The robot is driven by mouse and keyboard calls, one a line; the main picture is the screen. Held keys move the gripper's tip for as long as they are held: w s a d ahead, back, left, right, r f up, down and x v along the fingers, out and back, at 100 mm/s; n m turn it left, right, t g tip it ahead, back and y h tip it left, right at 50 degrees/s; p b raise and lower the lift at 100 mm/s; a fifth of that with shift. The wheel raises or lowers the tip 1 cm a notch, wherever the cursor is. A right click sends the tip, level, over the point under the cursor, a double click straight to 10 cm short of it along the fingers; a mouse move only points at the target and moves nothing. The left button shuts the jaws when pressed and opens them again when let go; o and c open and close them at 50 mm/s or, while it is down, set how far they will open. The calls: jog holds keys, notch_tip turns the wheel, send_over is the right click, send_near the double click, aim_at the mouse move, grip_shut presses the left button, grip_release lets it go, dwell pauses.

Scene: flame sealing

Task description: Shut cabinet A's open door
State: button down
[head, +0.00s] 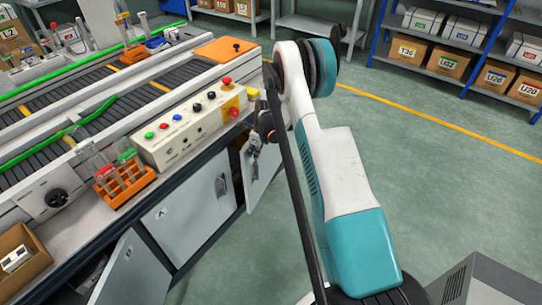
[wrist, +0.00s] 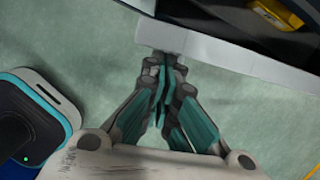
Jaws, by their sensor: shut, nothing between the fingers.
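A grey cabinet door (head: 262,178) stands open, swung out from the bench front under the control box. My gripper (head: 254,148) is beside its upper part in the head view, and my arm hides part of that area. In the wrist view my gripper (wrist: 165,65) is shut and empty, its fingertips at the edge of a pale panel (wrist: 235,62), which looks like this door. I cannot tell whether they touch. Left of the open door, a panel (head: 190,222) marked with what looks like an A, with a dark handle, sits flush with the bench front.
Another door (head: 112,272) stands open at the lower left; its letter is too small to read. Above are the control box (head: 195,128) and an orange tube rack (head: 125,180). Green floor (head: 440,190) is free to the right, with shelves of boxes (head: 455,60) beyond.

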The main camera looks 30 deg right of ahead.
aim_at(247, 149)
jog(key=shift+w+a, duration=0.5)
jog(key=shift+w, duration=0.2)
jog(key=shift+w+a, duration=0.45)
jog(key=shift+w, duration=0.25)
jog(key=shift+s+d, duration=0.1)
